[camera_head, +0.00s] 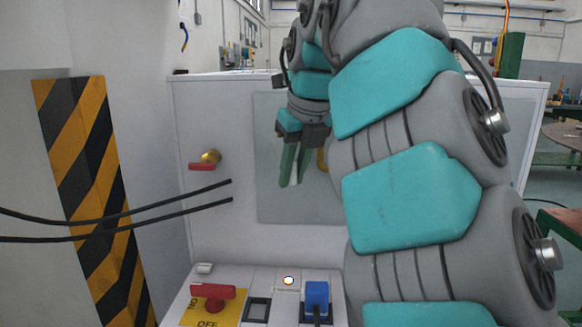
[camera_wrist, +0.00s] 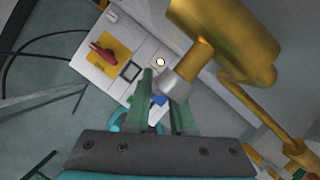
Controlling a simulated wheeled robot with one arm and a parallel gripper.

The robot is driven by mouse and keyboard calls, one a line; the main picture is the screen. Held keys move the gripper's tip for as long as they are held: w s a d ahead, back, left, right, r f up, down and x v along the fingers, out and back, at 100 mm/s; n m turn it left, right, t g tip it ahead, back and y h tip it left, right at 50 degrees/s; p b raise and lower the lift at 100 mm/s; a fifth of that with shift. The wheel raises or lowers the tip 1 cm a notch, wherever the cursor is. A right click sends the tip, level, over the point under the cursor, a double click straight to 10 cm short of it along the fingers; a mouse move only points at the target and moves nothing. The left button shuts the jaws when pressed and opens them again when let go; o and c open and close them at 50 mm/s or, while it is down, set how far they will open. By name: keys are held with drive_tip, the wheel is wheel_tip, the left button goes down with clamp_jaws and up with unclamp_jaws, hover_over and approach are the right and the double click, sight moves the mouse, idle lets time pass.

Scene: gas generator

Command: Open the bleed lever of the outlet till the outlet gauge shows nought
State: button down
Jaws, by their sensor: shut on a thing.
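My gripper (camera_head: 289,182) points down in front of the grey panel in the head view, and its green fingers also show in the wrist view (camera_wrist: 163,92). It is shut on a silver stub (camera_wrist: 176,83), whose pale end shows between the fingers in the head view (camera_head: 294,178). The stub joins a large brass fitting (camera_wrist: 224,42), of which a bit of yellow shows beside my arm in the head view (camera_head: 322,160). I cannot tell for sure whether the stub is the bleed lever. No gauge face is seen in either view; my arm hides much of the panel.
A brass valve with a red handle (camera_head: 203,166) sits on the panel's left. Below is a console with a red rotary switch (camera_head: 212,292), a lit white button (camera_head: 288,280) and a blue plug (camera_head: 317,294). Black cables (camera_head: 120,218) and a striped post (camera_head: 86,180) stand left.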

idle(0.4)
drive_tip(key=c, duration=0.8)
unclamp_jaws()
drive_tip(key=shift+o, duration=0.2)
